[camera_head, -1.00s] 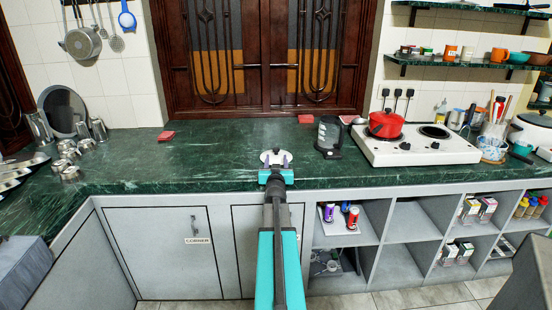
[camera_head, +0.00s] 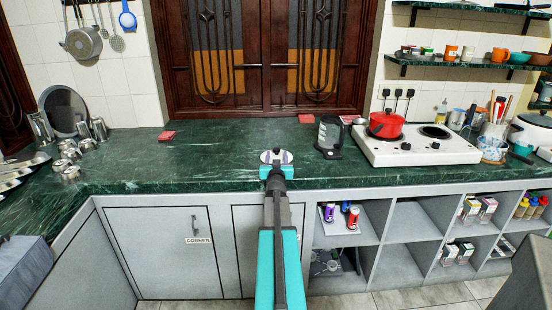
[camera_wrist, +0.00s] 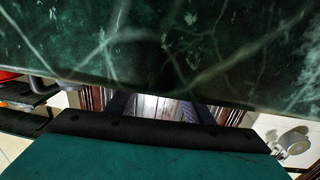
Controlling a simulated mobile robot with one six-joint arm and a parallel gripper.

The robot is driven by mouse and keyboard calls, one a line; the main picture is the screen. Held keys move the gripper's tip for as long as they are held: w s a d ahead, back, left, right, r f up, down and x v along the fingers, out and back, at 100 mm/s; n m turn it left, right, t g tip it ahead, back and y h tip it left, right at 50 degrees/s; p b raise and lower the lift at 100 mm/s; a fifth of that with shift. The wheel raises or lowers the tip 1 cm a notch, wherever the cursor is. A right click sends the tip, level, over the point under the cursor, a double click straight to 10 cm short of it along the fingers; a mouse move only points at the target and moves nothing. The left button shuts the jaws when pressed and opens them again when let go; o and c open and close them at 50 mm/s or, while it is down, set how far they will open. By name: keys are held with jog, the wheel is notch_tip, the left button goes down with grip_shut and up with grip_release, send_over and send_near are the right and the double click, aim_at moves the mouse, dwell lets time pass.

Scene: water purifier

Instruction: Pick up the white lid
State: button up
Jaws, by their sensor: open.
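The white lid (camera_head: 276,153) lies on the green marble counter near its front edge, straight ahead in the head view. It looks like a small pale disc with a dark centre. My gripper (camera_head: 276,160) reaches over the counter's edge and is open, with its fingers at the left and right of the lid. I cannot tell whether they touch it. In the wrist view the dark fingers (camera_wrist: 161,107) stand apart. The lid cannot be made out clearly there.
A black-and-clear jug (camera_head: 329,137) stands right of the lid. A white stove (camera_head: 410,148) with a red pot (camera_head: 386,124) is farther right. Metal cups (camera_head: 70,160) stand at the left.

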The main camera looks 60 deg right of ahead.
aim_at(277, 151)
jog(key=shift+x, duration=1.95)
grip_shut()
jog(key=shift+r, duration=0.2)
